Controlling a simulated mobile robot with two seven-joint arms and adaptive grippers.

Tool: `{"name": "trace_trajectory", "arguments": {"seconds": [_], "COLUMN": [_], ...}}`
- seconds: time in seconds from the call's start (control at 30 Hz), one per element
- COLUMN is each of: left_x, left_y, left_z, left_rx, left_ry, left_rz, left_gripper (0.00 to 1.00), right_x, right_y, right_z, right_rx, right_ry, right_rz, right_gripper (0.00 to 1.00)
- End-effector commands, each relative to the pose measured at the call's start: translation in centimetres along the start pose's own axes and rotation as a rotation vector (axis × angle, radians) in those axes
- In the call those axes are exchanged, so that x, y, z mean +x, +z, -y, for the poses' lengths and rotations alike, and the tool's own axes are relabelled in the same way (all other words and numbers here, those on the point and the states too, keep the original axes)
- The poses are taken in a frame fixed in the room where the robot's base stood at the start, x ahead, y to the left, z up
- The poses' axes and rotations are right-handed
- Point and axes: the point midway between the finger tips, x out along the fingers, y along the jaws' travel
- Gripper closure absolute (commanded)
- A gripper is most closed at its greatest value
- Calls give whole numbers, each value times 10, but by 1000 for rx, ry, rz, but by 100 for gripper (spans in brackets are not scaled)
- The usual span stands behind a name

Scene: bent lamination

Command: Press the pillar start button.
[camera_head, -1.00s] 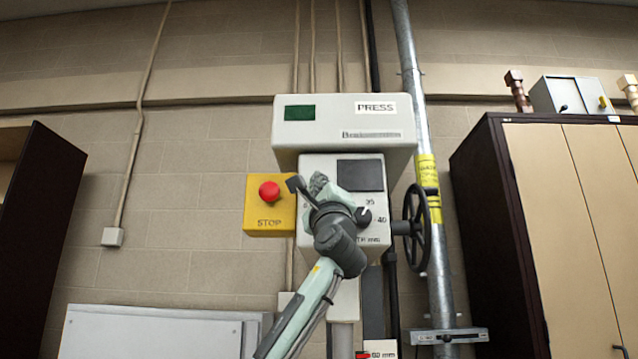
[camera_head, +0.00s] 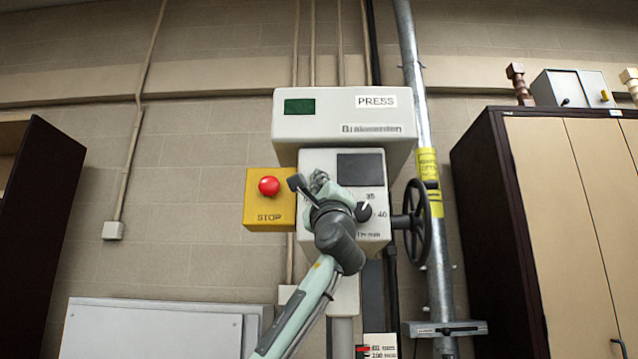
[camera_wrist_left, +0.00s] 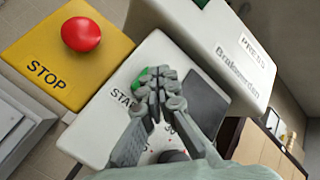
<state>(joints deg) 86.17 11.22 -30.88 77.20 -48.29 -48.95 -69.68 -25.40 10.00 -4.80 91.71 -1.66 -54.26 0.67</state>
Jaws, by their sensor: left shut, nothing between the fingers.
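The white control panel (camera_head: 372,235) of the press stands on a pillar against the wall. In the left wrist view, the green start button (camera_wrist_left: 143,76) is on this panel, mostly covered by my fingers. A partly hidden label starting "STA" is below it. My left gripper (camera_head: 318,181) is in front of the panel's left half and hides the button in the head view. In the left wrist view, my left gripper (camera_wrist_left: 155,85) has its fingers shut and empty, with the tips overlapping the button. I cannot tell whether they touch it. My right gripper is not in view.
A yellow box (camera_head: 257,203) with a red stop button (camera_head: 269,186) sits just left of the panel. A dial (camera_head: 363,211) and a black handwheel (camera_head: 417,222) are to the right. The press head (camera_head: 343,120) overhangs above. A dark cabinet (camera_head: 490,200) stands at right.

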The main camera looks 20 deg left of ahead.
Motion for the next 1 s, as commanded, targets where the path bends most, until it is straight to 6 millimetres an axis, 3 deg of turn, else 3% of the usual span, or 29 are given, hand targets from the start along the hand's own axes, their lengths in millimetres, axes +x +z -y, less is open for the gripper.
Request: {"name": "trace_trajectory", "arguments": {"seconds": [1.0], "left_x": [6], "left_y": [-4], "left_z": [-4], "left_rx": [1], "left_ry": [1], "left_rz": [-1], "left_gripper": [100], "right_x": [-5], "right_y": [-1], "right_z": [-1], "right_rx": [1], "right_ry": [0], "right_rz": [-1], "right_gripper": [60]}}
